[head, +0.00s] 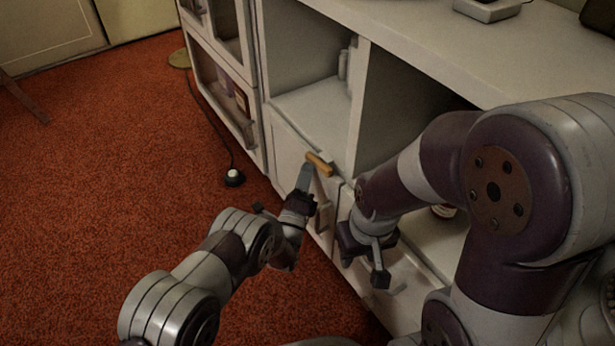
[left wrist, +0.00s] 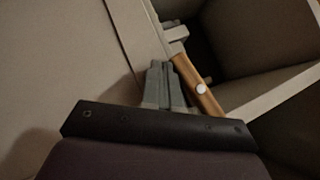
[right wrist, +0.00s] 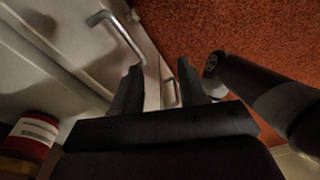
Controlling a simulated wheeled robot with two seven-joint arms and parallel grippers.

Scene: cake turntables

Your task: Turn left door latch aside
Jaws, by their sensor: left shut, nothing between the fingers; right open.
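The left door latch is a short wooden bar (head: 319,164) at the top edge of the cabinet's lower left door (head: 290,155). The latch also shows in the left wrist view (left wrist: 198,86), lying aslant with a pale round pivot. My left gripper (head: 304,172) is shut and empty, its fingertips right beside the latch; in the left wrist view the fingertips (left wrist: 166,65) lie just left of the bar. Whether they touch it I cannot tell. My right gripper (head: 364,272) is open and empty in front of the cabinet, lower right; its parted fingers show in the right wrist view (right wrist: 158,70).
An open shelf compartment (head: 312,100) lies above the door. A metal handle (right wrist: 100,20) shows near my right gripper. A red jar with a white label (right wrist: 35,138) stands in the lower right compartment. Red carpet (head: 110,170) is open on the left, with a small dark object (head: 234,178) and cord.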

